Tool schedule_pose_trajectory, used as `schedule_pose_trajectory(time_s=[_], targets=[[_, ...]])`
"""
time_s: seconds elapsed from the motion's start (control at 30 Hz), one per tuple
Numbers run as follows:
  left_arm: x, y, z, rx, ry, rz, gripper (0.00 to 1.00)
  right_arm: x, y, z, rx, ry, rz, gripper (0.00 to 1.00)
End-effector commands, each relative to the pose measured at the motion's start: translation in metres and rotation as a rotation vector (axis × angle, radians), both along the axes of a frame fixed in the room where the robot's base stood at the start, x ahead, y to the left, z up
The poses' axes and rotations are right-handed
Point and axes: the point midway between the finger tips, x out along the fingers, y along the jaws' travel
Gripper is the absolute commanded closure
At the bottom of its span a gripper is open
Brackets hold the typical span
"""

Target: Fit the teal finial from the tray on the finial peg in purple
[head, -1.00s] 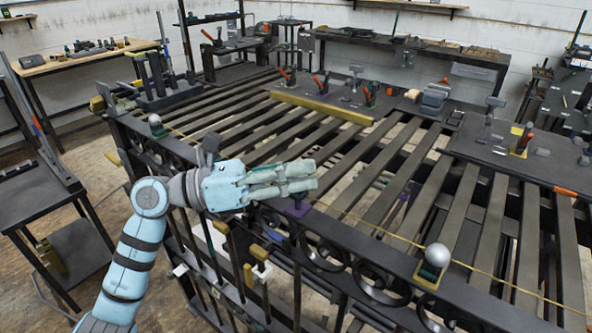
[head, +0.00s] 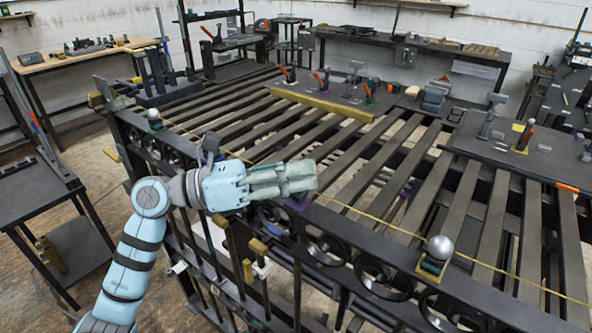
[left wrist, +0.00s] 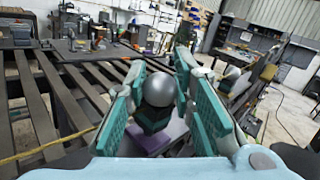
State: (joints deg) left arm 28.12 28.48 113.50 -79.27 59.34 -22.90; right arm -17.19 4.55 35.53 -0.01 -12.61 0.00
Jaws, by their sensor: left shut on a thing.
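My left gripper (head: 300,180) is low over the gate's front rail, with its fingers around the teal finial (left wrist: 157,103). In the left wrist view (left wrist: 155,85) the finial shows a silver ball on a dark teal base and looks upright between the pads. A purple plate (left wrist: 165,138) lies right under the base. In the head view the fingers hide the finial and most of the purple plate (head: 299,205). Whether the base sits on the peg or just above it, I cannot tell. My right gripper is not in view.
Silver-ball finials stand on the rail to the right (head: 438,249) and far left (head: 155,118). A yellow line (head: 370,217) runs along the rail. Yellow-ended clamps (head: 258,247) stick out from the gate's front. Dark slats (head: 400,175) and tool boards lie behind.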

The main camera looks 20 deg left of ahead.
Motion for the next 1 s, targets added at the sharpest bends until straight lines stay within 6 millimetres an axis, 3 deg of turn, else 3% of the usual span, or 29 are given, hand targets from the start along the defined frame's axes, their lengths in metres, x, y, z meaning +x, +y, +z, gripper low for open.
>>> schedule_pose_trajectory(time_s=[0.77, 0.8, 0.9, 1.0], targets=[[0.0, 0.0, -0.012, -0.001, 0.0, 0.0, 1.0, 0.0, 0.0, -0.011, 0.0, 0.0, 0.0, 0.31], [0.0, 0.0, -0.012, -0.001, 0.0, 0.0, 0.73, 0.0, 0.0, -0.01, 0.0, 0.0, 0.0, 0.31], [0.0, 0.0, -0.011, -0.001, 0.0, 0.0, 0.57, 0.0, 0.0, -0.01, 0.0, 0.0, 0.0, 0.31], [0.0, 0.0, -0.011, 0.0, 0.0, 0.0, 0.54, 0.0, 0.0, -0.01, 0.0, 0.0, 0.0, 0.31]])
